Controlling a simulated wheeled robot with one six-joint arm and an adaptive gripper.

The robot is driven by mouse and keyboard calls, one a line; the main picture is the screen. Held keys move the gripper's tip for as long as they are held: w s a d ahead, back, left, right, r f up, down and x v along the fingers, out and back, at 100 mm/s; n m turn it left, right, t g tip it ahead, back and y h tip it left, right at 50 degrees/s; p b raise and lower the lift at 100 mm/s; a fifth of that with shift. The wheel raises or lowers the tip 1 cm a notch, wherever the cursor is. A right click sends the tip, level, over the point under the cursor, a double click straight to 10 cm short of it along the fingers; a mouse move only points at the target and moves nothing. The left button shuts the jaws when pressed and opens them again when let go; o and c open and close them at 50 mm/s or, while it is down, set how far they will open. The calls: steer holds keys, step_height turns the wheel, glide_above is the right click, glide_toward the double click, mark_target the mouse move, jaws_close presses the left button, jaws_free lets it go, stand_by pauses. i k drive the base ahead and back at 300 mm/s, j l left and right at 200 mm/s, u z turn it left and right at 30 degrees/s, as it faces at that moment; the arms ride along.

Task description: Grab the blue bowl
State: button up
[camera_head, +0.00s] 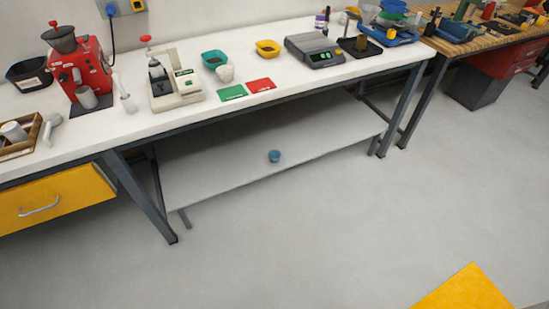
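My gripper is not in view.
The white bench top (290,88) hangs above the shelf. Dark legs (142,195) stand at the shelf's left and right ends. A teal bowl (207,56) and a yellow bowl (268,50) stand on top. The grey floor in front is clear, with a yellow patch (465,292) at lower right.

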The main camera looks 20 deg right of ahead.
mark_target(274, 156)
steer(key=i+l, duration=0.55)
steer(key=i, duration=0.2)
steer(key=i+l, duration=0.55)
steer(key=i, duration=0.15)
steer(key=i+l, duration=0.55)
steer(key=i, duration=0.2)
steer(key=i+l, duration=0.1)
steer(key=i, duration=0.2)
steer(key=i+l, duration=0.15)
steer(key=i, duration=0.2)
